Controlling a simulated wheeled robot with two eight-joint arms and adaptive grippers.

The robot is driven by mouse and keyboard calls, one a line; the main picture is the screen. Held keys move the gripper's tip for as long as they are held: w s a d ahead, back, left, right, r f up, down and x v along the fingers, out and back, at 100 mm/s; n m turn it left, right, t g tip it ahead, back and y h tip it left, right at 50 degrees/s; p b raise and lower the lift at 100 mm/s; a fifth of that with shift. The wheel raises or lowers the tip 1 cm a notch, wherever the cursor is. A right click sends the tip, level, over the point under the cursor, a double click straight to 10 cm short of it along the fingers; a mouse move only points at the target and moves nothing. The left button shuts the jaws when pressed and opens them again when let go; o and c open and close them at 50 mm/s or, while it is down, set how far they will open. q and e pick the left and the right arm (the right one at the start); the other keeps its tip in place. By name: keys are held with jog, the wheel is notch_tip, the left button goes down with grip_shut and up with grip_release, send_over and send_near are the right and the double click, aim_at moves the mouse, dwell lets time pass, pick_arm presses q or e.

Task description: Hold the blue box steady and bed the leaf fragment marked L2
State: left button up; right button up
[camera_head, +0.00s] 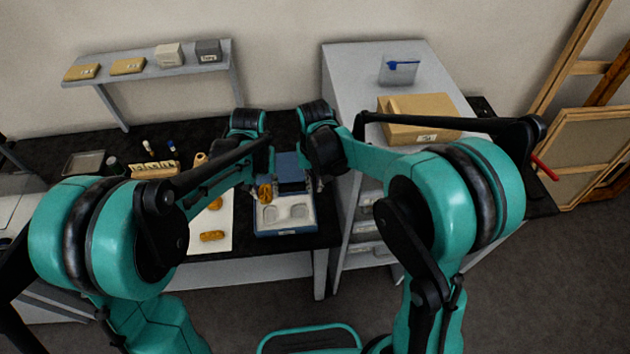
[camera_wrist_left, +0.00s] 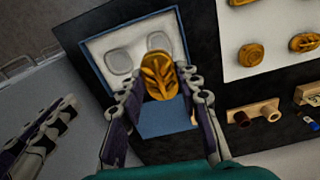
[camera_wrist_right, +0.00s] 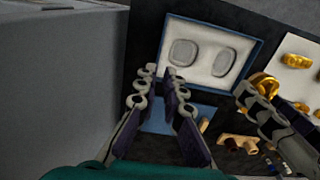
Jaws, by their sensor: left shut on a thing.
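The blue box (camera_head: 285,233) stands open at the table's front edge, its blue lid (camera_head: 292,168) behind it. Two grey rounded recesses show in its white insert (camera_wrist_right: 205,83). My left gripper (camera_wrist_left: 160,88) is shut on a gold oval leaf fragment (camera_wrist_left: 160,76), held above the box near its lid side. The fragment also shows in the head view (camera_head: 265,192); no L2 mark is legible. My right gripper (camera_wrist_right: 160,73) is empty, its fingertips slightly apart by a corner of the box on the lid side; whether they touch it I cannot tell.
A white sheet (camera_head: 222,236) left of the box bears several gold fragments (camera_head: 212,236). Behind are wooden tools (camera_head: 155,170) and small bottles (camera_head: 171,146). A grey cabinet (camera_head: 345,235) stands close on the right with a cardboard box (camera_head: 420,115) on top.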

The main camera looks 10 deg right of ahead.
aim_at(271, 217)
notch_tip(271, 217, down, 11)
jog(key=shift+f, duration=0.1)
dwell(0.3)
grip_shut()
pick_arm(q)
jog(key=shift+f+n, duration=0.3)
jog(key=shift+f, duration=0.2)
notch_tip(271, 217, down, 10)
jog(key=shift+r, duration=0.1)
jog(key=shift+s+f, duration=0.15)
jog(key=shift+f, duration=0.1)
pick_arm(e)
jog(key=shift+s, duration=0.1)
